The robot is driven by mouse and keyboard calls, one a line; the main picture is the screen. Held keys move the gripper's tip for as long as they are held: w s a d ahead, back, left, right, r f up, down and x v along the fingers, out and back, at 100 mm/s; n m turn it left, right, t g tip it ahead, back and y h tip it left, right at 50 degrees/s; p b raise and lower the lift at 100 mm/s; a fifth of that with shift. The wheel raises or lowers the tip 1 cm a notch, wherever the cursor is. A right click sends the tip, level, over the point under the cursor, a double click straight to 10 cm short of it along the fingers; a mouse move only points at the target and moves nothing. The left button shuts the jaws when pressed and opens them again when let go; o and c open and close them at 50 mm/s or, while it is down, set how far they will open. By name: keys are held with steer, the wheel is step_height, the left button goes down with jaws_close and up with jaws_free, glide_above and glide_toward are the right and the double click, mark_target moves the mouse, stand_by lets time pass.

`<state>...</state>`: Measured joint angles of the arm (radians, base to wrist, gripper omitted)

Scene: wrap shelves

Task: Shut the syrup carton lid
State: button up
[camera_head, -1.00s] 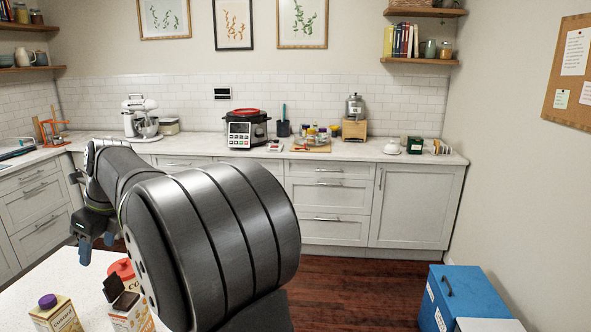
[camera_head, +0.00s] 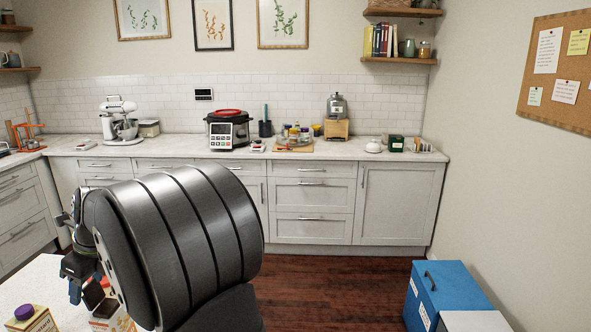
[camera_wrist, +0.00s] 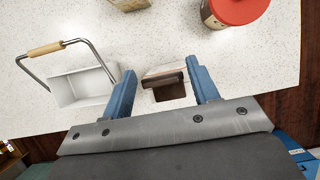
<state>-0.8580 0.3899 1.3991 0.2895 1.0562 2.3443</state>
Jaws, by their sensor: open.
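The carton with a raised dark brown lid (camera_head: 93,292), which I take as the syrup carton (camera_head: 108,318), stands on the white table at lower left, partly hidden by my arm. Its label is not readable. In the wrist view the carton (camera_wrist: 168,92) and its brown lid (camera_wrist: 170,77) appear between my two blue fingers, with a gap on each side. The lid stands up, open. My gripper (camera_wrist: 162,70) is open and empty; in the head view my gripper (camera_head: 84,284) is just above and beside the carton, partly hidden by my arm.
Another carton with a purple cap (camera_head: 24,312) stands left of it. The wrist view shows a white caddy with a wooden handle (camera_wrist: 75,88) on the left and a red-lidded canister (camera_wrist: 232,12) at upper right. Bare speckled tabletop (camera_wrist: 150,40) lies between them.

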steer(key=c, duration=0.3)
steer(key=shift+d, duration=0.1)
steer(key=shift+d, duration=0.65)
steer(key=shift+d, duration=0.1)
steer(key=shift+d+r, duration=0.15)
steer(key=shift+d, duration=0.2)
steer(key=shift+r, duration=0.1)
